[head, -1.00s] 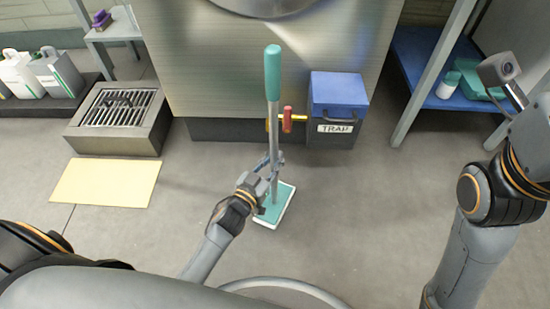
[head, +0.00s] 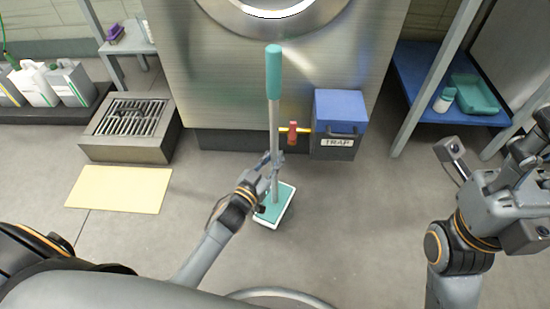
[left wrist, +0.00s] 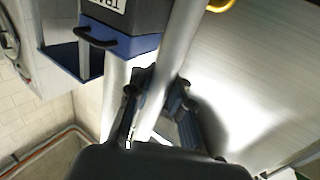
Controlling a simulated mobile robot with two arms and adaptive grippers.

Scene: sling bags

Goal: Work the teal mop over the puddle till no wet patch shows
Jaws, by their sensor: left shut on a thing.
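The teal mop stands upright at the middle of the head view, with a teal grip (head: 273,72), a grey pole (head: 274,128) and a flat teal head with a white edge (head: 277,203) at the floor. My left gripper (head: 268,165) is shut on the pole low down, just above the head. In the left wrist view the grey pole (left wrist: 182,62) runs up between the fingers. My right arm is at the right of the head view; its fingers cannot be made out clearly. I cannot make out a clear wet patch on the floor.
A metal machine (head: 230,90) stands behind the mop. A blue-lidded TRAP box (head: 338,130) with a red-handled valve (head: 292,132) is close behind right. A floor grate (head: 130,125) and a yellow mat (head: 118,189) are at left. Floor right of the mop is clear.

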